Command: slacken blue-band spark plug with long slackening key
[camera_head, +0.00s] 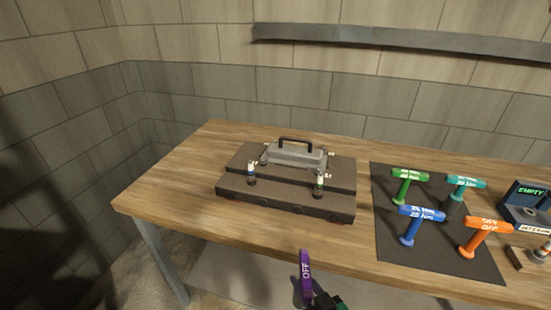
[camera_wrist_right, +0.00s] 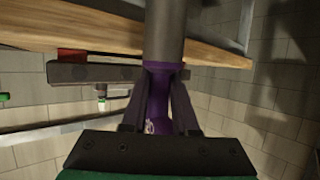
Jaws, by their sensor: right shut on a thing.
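My right gripper (camera_head: 310,291) is at the bottom of the head view, in front of the table's front edge. It is shut on a purple key (camera_head: 305,266) marked OFF. In the right wrist view the jaws (camera_wrist_right: 159,90) clasp the purple part (camera_wrist_right: 158,76), and a thick grey shaft (camera_wrist_right: 165,30) extends beyond it. A dark engine block (camera_head: 285,203) stands on the table, apart from the key. A front-left plug (camera_head: 251,173) seems to have a bluish band; a front-right plug (camera_head: 319,185) looks darker, with a greenish band. My left gripper is not in view.
A dark mat (camera_head: 390,245) to the right holds a green key (camera_head: 409,175), a teal key (camera_head: 465,182), a blue key (camera_head: 421,213) and an orange key (camera_head: 488,226) marked OFF. A box reading EMPTY (camera_head: 530,190) is at far right. The wooden table (camera_head: 165,200) is bare left of the block.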

